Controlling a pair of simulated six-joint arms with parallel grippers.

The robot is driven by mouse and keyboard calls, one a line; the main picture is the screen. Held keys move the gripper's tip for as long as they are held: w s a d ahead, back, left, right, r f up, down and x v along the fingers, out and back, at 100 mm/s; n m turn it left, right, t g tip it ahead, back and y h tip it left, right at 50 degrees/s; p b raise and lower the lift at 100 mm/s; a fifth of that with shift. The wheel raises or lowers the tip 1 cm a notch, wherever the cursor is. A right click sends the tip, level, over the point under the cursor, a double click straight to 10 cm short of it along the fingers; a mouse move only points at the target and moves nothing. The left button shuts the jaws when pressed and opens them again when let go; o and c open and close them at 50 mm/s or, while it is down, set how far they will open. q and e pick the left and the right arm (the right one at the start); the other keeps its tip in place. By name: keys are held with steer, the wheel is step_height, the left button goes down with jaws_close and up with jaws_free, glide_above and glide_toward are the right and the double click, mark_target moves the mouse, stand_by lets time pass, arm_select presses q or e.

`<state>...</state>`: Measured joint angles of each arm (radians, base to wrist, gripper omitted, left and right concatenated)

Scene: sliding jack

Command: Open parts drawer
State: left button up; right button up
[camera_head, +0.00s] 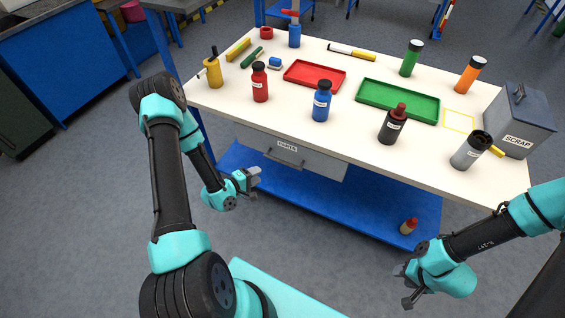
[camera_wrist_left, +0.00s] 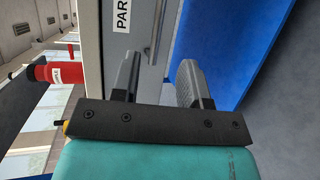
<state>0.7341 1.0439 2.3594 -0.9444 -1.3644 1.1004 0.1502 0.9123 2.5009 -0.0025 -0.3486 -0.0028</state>
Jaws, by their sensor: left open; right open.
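The parts drawer (camera_head: 325,163) is a grey front under the white table top, with a "PARTS" label and a bar handle (camera_head: 284,157). It looks shut. My left gripper (camera_head: 257,178) is open and empty, below and to the left of the handle in the head view. In the left wrist view the drawer front (camera_wrist_left: 118,45) and its handle (camera_wrist_left: 157,30) lie beyond the open fingers (camera_wrist_left: 158,80), apart from them. My right gripper (camera_head: 402,286) is open and empty at the lower right, in front of the table and away from the drawer.
The table (camera_head: 345,142) carries several bottles, a red tray (camera_head: 314,75), a green tray (camera_head: 398,101) and a grey scrap bin (camera_head: 517,118). A blue lower shelf (camera_head: 375,208) holds a small bottle (camera_head: 408,226). The floor in front of the drawer is clear.

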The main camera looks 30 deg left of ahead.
mark_target(282, 161)
arm_select(q)
steer(key=shift+x, duration=7.25)
steer(key=shift+r, duration=0.15)
jaws_close()
